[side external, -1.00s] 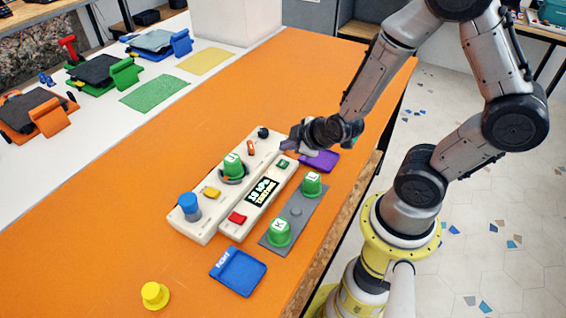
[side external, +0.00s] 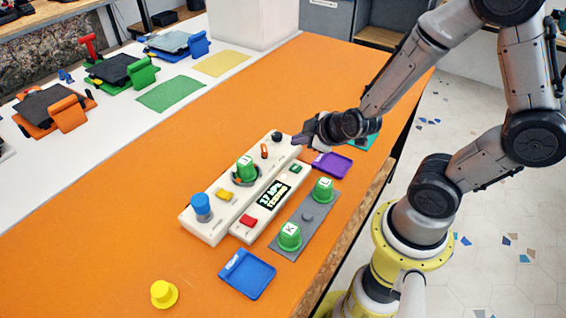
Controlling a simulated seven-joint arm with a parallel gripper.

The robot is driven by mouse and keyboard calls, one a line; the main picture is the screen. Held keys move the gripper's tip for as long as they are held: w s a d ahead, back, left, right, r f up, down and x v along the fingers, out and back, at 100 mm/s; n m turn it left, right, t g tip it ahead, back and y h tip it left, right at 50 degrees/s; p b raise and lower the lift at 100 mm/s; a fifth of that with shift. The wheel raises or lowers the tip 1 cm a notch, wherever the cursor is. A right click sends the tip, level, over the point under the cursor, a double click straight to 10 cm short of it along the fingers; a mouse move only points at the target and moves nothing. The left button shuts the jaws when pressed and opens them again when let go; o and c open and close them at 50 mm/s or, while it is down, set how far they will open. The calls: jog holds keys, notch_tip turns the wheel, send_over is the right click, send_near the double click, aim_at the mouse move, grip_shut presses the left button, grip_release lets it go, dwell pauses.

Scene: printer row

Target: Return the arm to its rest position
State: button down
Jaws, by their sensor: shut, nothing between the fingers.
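My gripper (side external: 298,140) is shut and empty in the side external view. It hangs above the far right end of a cream-coloured device (side external: 214,226), near a black knob (side external: 277,137). My arm reaches in from the right, bent at the elbow, from its yellow base ring on the right side. It is apart from the green cups, and I cannot tell its exact height above the device.
A green cup (side external: 245,168) sits on the device near a blue knob (side external: 202,205). Two green cups (side external: 290,234) (side external: 323,188) stand on a grey plate (side external: 305,229). A blue tray (side external: 245,275), a purple tray (side external: 332,165) and a yellow knob (side external: 163,293) lie on the orange table (side external: 110,235).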

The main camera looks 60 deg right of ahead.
jog(key=s+a+r+t+y, duration=0.1)
jog(key=a+r+y, duration=0.15)
jog(key=r, duration=0.65)
jog(key=s+a+r+t+y, duration=0.1)
jog(key=a+r, duration=0.3)
jog(key=r, duration=0.4)
jog(key=s+f+m+g, duration=0.1)
jog(key=s+m+g, duration=0.4)
jog(key=s, duration=0.8)
jog(key=shift+s+d+f, duration=0.25)
jog(key=shift+d+f, duration=0.05)
jog(key=shift+d, duration=0.1)
